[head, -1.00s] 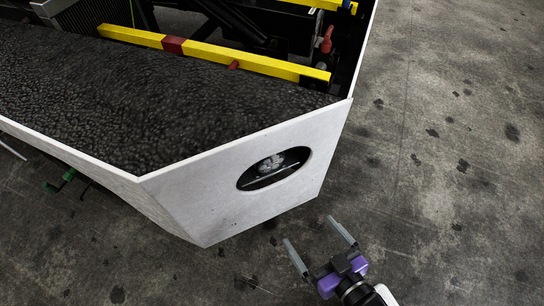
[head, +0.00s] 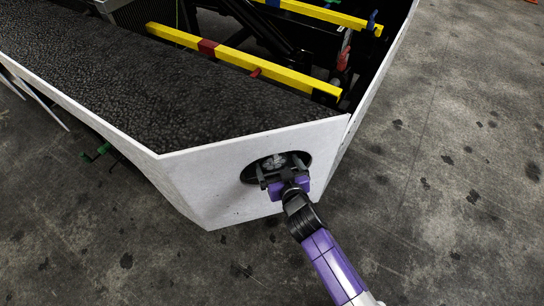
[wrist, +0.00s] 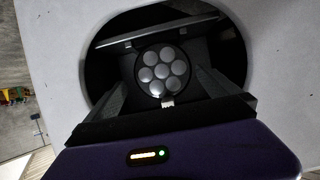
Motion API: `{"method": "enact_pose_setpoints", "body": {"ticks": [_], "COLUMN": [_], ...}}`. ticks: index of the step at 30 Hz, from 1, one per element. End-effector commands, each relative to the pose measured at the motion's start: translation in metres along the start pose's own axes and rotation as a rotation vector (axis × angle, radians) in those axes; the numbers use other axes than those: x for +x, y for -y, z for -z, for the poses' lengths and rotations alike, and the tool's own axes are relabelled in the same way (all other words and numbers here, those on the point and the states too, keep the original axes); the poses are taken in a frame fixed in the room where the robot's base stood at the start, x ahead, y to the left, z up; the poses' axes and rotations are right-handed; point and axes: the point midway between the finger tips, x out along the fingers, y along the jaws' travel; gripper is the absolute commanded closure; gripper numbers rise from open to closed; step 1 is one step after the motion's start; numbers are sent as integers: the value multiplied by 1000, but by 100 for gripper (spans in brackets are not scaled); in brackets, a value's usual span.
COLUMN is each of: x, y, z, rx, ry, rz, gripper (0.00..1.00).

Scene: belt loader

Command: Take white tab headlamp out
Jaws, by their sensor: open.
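The headlamp (wrist: 163,70) is a round dark unit with several pale round lenses. It sits inside the oval opening in the white front panel. A small white tab (wrist: 168,103) shows at its lower edge in the wrist view. My gripper (head: 278,172) is at the opening in the head view, with its fingers reaching into it. In the wrist view the open fingers (wrist: 163,85) stand to the left and right of the headlamp, apart from it. In the head view the gripper partly covers the headlamp (head: 274,162).
The white panel (head: 222,189) surrounds the opening closely. A thin bar (wrist: 150,38) crosses the opening above the headlamp. A black textured deck (head: 150,95) and yellow bars (head: 245,62) lie above and behind. Open concrete floor is at the right.

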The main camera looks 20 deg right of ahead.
Motion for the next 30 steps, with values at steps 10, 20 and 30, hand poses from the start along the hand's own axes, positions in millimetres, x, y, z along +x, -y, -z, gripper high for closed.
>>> {"method": "enact_pose_setpoints", "body": {"ticks": [10, 20, 30], "x": [43, 61, 60], "y": [6, 6, 6], "z": [-1, -1, -1], "rx": [-1, 1, 0], "ry": [-2, -1, -1], "rz": [1, 1, 1], "gripper": [0, 0, 45]}}
